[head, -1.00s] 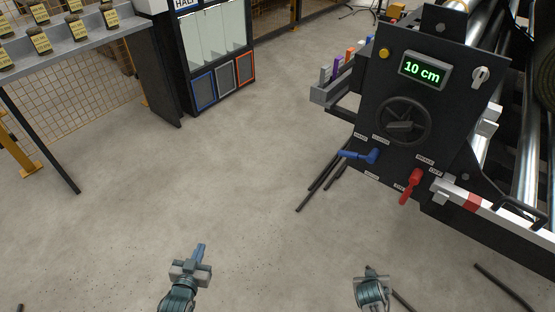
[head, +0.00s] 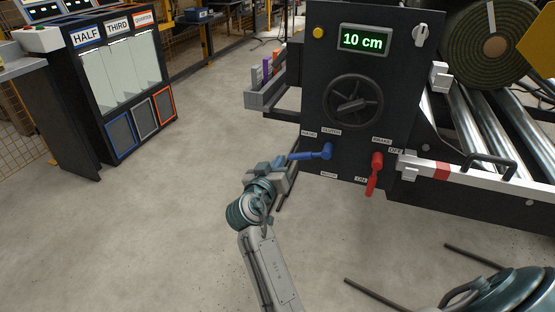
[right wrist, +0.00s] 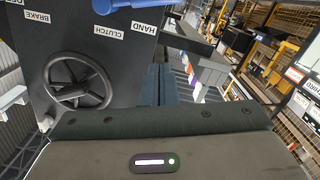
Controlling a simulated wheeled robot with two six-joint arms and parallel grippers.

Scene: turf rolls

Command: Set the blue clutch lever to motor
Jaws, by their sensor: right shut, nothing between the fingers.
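The blue clutch lever (head: 312,154) is on the front of the dark control panel (head: 350,60). Its handle points left from its hub, beneath the HAND label (head: 309,134) and above the MOTOR label (head: 328,176). My right gripper (head: 280,164) is shut and empty, just left of the lever's handle end. I cannot tell whether they touch. In the right wrist view, part of the blue lever (right wrist: 92,14) shows at the top edge, left of my shut fingers (right wrist: 158,84). My left gripper is not in view in the head view.
A red brake lever (head: 375,172) hangs right of the clutch lever. A handwheel (head: 353,102) and a 10 cm display (head: 364,41) are above. Dark rods lie on the floor. A HALF/THIRD/QUARTER cabinet (head: 85,110) stands left, with open floor between.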

